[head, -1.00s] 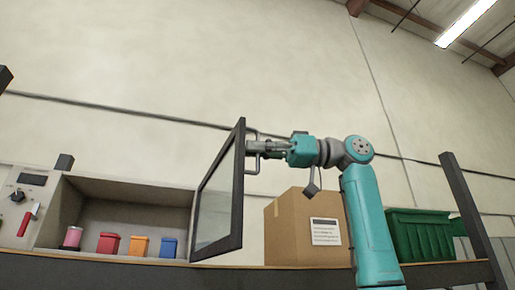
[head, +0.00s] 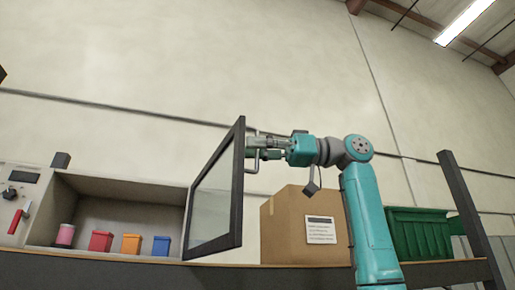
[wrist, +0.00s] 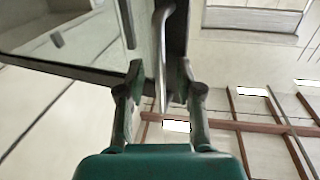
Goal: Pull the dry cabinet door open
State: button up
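The dry cabinet (head: 110,189) stands at the left in the head view, its front uncovered. Its dark-framed glass door (head: 240,190) is swung well out at the right side of the opening. The metal bar handle (head: 252,168) is on the door's outer face; it also shows in the wrist view (wrist: 161,60). My gripper (head: 257,147) is at the handle. In the wrist view, my gripper's fingers (wrist: 160,70) are apart on either side of the bar, with a gap visible on both sides.
Inside the cabinet stand a pink spool (head: 65,235) and red (head: 101,241), orange (head: 131,244) and blue (head: 161,245) containers. A cardboard box (head: 283,225) is right of the door, behind my arm. A green crate (head: 418,235) stands farther right.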

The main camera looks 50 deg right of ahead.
jog(key=v, duration=0.7)
jog(key=shift+d, duration=0.2)
jog(key=shift+s, duration=0.15)
dwell(0.4)
